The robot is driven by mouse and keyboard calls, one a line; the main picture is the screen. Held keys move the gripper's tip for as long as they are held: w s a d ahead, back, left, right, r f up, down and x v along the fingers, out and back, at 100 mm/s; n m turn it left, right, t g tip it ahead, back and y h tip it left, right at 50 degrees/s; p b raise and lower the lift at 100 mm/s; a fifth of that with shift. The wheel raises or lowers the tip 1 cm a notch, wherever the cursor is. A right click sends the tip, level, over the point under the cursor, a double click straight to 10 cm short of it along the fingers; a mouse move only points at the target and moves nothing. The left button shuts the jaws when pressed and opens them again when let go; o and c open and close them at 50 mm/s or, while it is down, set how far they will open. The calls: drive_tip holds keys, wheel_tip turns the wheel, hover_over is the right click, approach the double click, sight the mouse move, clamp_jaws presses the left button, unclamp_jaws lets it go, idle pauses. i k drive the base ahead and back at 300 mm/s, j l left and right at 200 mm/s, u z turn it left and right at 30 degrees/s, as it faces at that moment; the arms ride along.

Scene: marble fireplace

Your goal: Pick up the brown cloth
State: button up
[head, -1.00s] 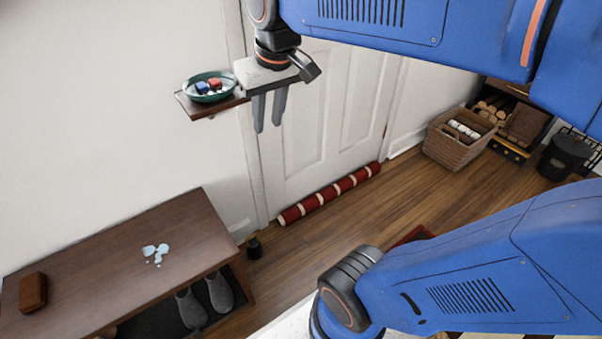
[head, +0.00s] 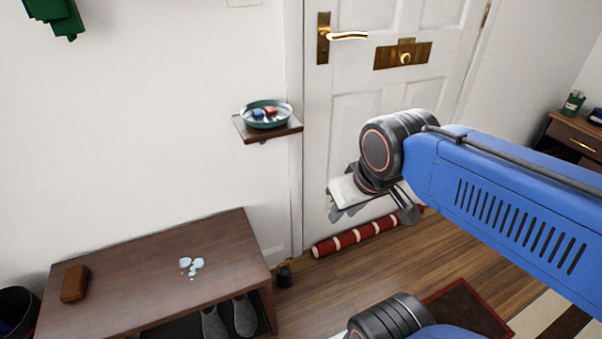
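The brown cloth (head: 75,283) appears as a small folded, block-like brown thing near the left end of the dark wooden bench (head: 130,262). It lies flat and nothing covers it. My gripper (head: 347,211) is in the air in front of the white door, well to the right of the bench and far from the cloth. Its fingers are seen foreshortened, apart and with nothing between them.
A wall shelf (head: 268,130) holds a green bowl (head: 265,114) with small items. A red striped roll (head: 355,237) lies along the door's foot.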

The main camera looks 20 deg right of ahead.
sight(73, 287)
drive_tip(key=u, duration=1.3)
